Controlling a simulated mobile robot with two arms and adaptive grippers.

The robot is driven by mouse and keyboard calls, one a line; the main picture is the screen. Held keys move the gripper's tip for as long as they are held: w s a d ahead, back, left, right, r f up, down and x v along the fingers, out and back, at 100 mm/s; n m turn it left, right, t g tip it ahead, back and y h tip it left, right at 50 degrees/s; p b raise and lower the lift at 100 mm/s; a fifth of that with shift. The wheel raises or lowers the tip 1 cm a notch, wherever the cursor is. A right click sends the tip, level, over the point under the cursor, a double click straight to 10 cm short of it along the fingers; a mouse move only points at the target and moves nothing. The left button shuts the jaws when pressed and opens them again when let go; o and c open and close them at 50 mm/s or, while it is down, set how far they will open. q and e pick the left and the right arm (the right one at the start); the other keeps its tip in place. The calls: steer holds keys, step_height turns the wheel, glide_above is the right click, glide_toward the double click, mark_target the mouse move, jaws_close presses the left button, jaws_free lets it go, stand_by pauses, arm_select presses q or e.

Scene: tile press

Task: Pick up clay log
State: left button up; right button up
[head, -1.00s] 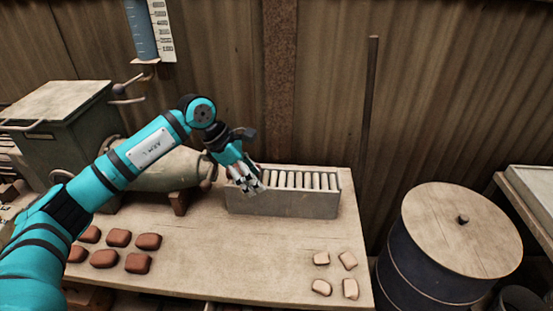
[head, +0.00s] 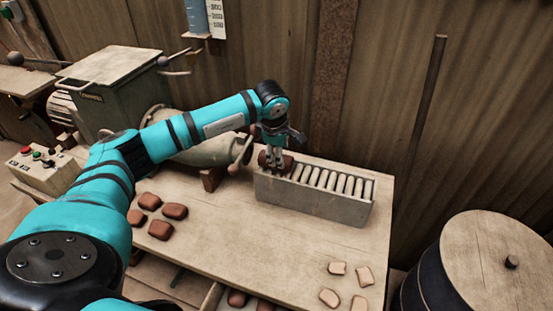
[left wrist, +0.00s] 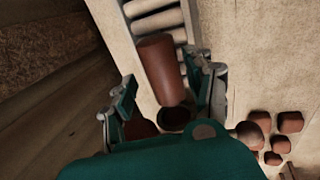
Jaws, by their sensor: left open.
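A reddish-brown clay log (head: 287,164) lies at the left end of the roller tray (head: 312,197), by the mouth of the pug mill (head: 205,150). My left gripper (head: 275,162) points down over the log, its fingers partly hiding it. In the left wrist view the log (left wrist: 163,68) shows between the two spread fingers of the gripper (left wrist: 168,80), with pale rollers (left wrist: 155,20) beyond it. The gripper is open, and I cannot tell if a finger touches the log. My right gripper is not in view.
Brown clay blocks (head: 161,230) lie front left on the table (head: 250,240), and several pale blocks (head: 329,297) lie front right. A drum (head: 490,265) stands to the right. The wooden wall is close behind. The middle of the table is clear.

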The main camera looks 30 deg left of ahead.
arm_select(q)
steer(key=shift+f, duration=0.25)
steer(key=shift+w+a+f, duration=0.1)
steer(key=shift+a+f, duration=0.05)
steer(key=shift+f, duration=0.1)
steer(key=x, duration=0.1)
steer(key=p+x, duration=0.1)
steer(key=x, duration=0.2)
steer(key=shift+w+a+f+p, duration=0.1)
steer(key=shift+a+f+p, duration=0.1)
steer(key=shift+a+p, duration=0.15)
steer(key=shift+f, duration=0.15)
steer(key=c, duration=1.1)
jaws_close()
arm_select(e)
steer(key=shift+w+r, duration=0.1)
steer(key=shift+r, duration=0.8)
arm_select(q)
steer(key=shift+w, duration=0.1)
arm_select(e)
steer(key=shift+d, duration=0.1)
